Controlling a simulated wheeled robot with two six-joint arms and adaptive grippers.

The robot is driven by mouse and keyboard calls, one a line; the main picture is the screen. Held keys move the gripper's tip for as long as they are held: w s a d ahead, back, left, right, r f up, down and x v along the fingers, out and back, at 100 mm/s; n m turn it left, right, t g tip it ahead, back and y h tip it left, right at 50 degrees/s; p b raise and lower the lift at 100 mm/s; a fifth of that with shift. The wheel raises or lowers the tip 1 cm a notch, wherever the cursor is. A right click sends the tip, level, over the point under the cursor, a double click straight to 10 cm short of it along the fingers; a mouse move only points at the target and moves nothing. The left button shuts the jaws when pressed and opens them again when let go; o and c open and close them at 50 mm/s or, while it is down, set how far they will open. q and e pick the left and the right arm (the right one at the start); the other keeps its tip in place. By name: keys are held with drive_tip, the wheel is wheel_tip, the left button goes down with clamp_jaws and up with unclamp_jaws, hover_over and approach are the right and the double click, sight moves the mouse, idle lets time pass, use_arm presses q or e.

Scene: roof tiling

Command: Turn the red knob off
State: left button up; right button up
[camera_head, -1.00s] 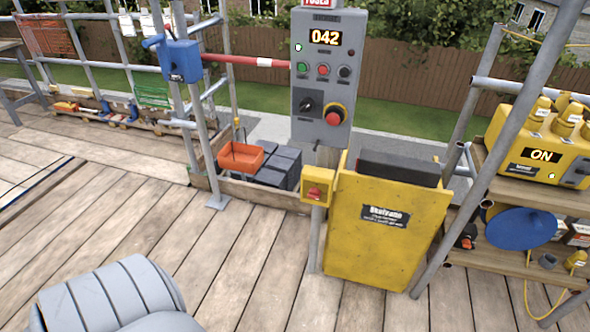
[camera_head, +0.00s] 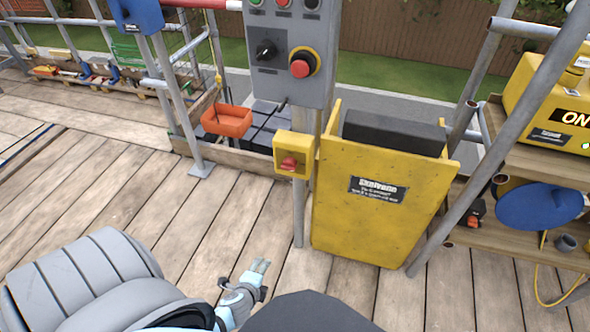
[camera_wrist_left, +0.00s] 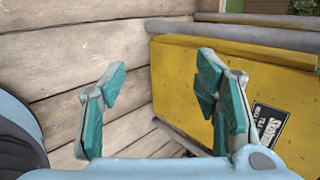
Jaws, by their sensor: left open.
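A red knob (camera_head: 289,163) sits on a small yellow box (camera_head: 282,143) fixed to a grey post, left of the large yellow panel. Above it, the grey control box carries a round red button (camera_head: 300,68) on a yellow ring and a black rotary switch (camera_head: 266,50). My left gripper (camera_head: 258,268) is low over the deck, below and left of the red knob and apart from it. In the left wrist view my left gripper (camera_wrist_left: 160,90) is open and empty, its teal pads wide apart. The red knob is not in the left wrist view. My right gripper is not in view.
The large yellow panel (camera_head: 375,215) stands right of the post and also fills the right of the wrist view (camera_wrist_left: 185,80). An orange tub (camera_head: 227,121) is behind left. A slanted scaffold pole (camera_head: 480,175) and shelf stand at right. The wooden deck (camera_head: 130,200) is clear.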

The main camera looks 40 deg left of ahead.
use_arm(q)
drive_tip(key=w+a+r+m+t+y+b, duration=0.1)
drive_tip(key=w+a+r+m+t+b, duration=0.1)
drive_tip(key=w+r+m+t+b, duration=0.45)
drive_tip(key=m+t+y, duration=0.2)
drive_tip(key=m+y, duration=0.1)
drive_tip(key=m, duration=0.2)
approach(288, 170)
drive_tip(key=b+x, duration=0.1)
drive_tip(key=x, duration=0.5)
drive_tip(key=shift+w+a, duration=0.3)
drive_tip(key=shift+x, duration=1.15)
drive_tip(key=shift+w+b, duration=0.25)
drive_tip(key=shift+b, duration=0.05)
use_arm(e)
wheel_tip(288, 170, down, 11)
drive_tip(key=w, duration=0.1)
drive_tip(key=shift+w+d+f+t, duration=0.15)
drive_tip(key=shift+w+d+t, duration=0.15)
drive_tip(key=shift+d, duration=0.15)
use_arm(q)
drive_tip(key=shift+a, duration=0.1)
drive_tip(key=c, duration=1)
drive_tip(key=shift+h, duration=0.3)
drive_tip(key=shift+c, duration=0.5)
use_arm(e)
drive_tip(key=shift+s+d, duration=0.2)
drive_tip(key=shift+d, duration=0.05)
